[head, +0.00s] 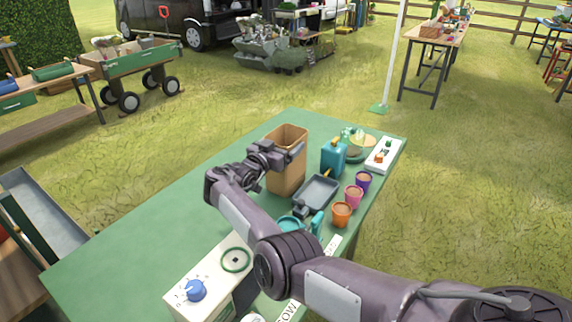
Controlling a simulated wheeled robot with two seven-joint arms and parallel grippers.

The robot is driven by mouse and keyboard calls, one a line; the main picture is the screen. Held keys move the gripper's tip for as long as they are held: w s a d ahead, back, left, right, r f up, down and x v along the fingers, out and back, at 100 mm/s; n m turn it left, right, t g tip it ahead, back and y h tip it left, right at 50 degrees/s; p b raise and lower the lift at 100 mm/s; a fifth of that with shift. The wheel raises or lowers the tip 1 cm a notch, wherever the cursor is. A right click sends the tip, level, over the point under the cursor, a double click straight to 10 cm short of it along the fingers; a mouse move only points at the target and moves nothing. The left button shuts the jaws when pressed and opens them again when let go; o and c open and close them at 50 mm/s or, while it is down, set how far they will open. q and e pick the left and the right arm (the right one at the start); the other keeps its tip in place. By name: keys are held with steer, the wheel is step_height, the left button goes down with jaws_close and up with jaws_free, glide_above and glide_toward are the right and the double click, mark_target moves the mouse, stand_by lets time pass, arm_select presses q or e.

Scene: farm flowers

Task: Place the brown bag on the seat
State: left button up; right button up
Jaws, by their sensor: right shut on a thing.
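The brown bag (288,178) is a tall, open-topped paper bag, upright at the far part of the green table (150,240). My right gripper (281,155) is shut on the bag's upper part, on its near side. The gripper hides some of that side. I cannot tell if the bag's bottom touches the table. My left gripper is not in view. I cannot clearly make out a seat; a red-framed, stool-like thing (557,66) is cut off at the right edge.
Close right of the bag are a teal can (333,158), a grey tray (317,193) and orange (341,214), pink (354,196) and purple (364,181) pots. A box with a blue knob (195,290) stands near. The table's left part is clear. A wagon (135,62) stands on the grass.

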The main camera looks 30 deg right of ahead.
steer(key=shift+c, duration=0.9)
steer(key=shift+r, duration=0.1)
